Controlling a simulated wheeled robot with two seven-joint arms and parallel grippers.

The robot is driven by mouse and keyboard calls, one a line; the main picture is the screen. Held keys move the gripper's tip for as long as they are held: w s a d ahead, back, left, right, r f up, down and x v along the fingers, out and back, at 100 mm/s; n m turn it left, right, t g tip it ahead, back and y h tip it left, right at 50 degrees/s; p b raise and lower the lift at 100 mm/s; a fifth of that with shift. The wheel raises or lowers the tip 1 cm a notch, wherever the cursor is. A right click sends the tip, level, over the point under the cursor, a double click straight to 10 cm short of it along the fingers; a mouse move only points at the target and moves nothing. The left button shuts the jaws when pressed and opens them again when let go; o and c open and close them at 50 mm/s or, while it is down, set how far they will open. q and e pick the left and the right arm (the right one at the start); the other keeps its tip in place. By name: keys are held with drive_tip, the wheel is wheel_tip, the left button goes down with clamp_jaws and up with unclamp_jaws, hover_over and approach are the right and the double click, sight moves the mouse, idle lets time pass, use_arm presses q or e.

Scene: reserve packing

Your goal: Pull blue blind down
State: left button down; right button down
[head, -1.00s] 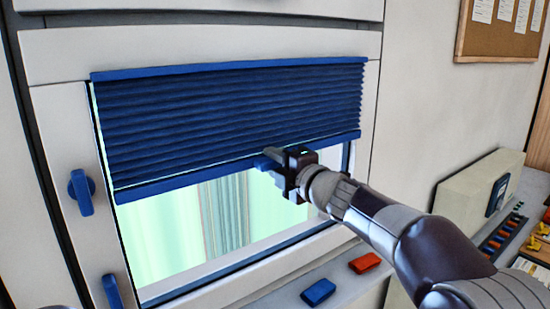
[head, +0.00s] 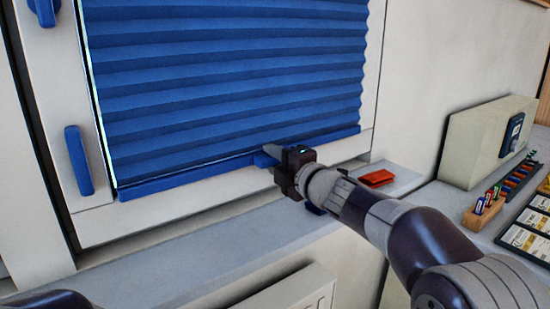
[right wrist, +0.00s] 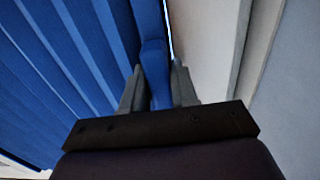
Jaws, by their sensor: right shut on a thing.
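The blue pleated blind (head: 225,75) covers nearly the whole window pane in the head view. Its blue bottom rail (head: 190,177) lies close to the lower window frame. My right gripper (head: 277,158) is at the rail, right of its middle. In the right wrist view its two fingers (right wrist: 155,88) are shut on the blue tab (right wrist: 155,65) of the rail, one on each side. The pleats (right wrist: 60,75) fill the left of that view. My left gripper is not in view; only a dark piece of my left arm shows at the lower left.
The grey sill (head: 180,245) runs below the window. A red block (head: 376,178) lies on it, and a blue block (head: 314,209) is mostly hidden behind my right arm. Blue window handles (head: 78,160) are at the left. A beige box (head: 485,140) and a rack of markers (head: 484,210) stand at the right.

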drive_tip(key=shift+f, duration=0.45)
drive_tip(key=c, duration=1)
unclamp_jaws()
drive_tip(key=shift+s, duration=0.1)
drive_tip(key=shift+o, duration=0.2)
drive_tip(key=v, duration=1.2)
drive_tip(key=shift+s+b, duration=0.3)
drive_tip(key=shift+b, duration=0.15)
drive_tip(key=shift+d, duration=0.1)
